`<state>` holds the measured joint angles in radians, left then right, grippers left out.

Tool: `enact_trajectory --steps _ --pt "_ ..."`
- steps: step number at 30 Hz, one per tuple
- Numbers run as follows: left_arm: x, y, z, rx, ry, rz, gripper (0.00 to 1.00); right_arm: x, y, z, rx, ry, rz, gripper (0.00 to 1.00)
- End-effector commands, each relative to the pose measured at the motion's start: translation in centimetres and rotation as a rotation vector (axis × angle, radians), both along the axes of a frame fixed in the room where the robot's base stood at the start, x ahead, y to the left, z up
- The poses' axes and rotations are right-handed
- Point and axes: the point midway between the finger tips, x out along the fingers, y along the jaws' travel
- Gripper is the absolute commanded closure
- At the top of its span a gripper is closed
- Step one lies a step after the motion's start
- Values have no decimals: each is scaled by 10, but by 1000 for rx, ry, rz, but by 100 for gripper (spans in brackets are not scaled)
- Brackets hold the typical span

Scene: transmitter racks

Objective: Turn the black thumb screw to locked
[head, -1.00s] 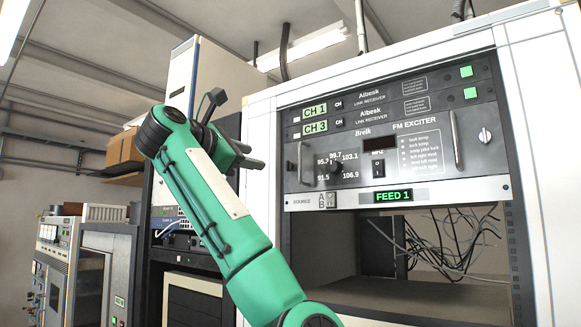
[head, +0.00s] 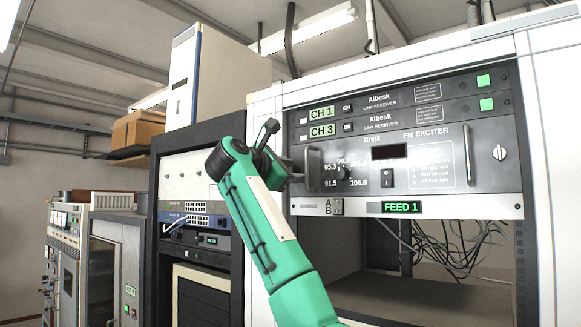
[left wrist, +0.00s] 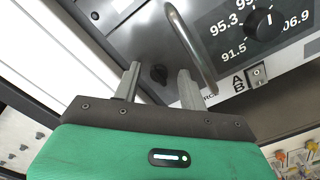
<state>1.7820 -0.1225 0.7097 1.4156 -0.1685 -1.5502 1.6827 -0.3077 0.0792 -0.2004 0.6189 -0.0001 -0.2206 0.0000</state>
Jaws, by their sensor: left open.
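The black thumb screw (left wrist: 158,74) shows in the left wrist view, on the dark exciter panel near its left edge. I cannot make out touch between the fingers and the screw. In the head view my left gripper (head: 294,172) is at the left edge of the FM exciter (head: 420,165), seen partly behind my arm, and the screw is hidden there. The screw's lock marking cannot be read. My right gripper is not in view.
A metal handle (left wrist: 190,48) stands out from the panel close to the right finger. A round tuning knob (head: 344,172) and a rocker switch (head: 387,178) sit further right. Below the FEED 1 display (head: 402,207) is an open bay with loose cables (head: 460,245).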

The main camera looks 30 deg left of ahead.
Motion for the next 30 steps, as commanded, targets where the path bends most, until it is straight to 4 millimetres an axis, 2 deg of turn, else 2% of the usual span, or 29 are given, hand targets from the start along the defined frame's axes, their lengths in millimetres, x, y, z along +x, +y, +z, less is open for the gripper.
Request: enact_trajectory --steps 5,11,22,30 --pt "0 0 0 0 0 0 60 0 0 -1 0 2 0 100" --pt "0 0 0 0 0 0 99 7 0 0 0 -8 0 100" --pt "0 0 -2 30 -2 1 100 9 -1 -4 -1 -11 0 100" --pt "-1 1 -4 177 -12 1 100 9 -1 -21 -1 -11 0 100"
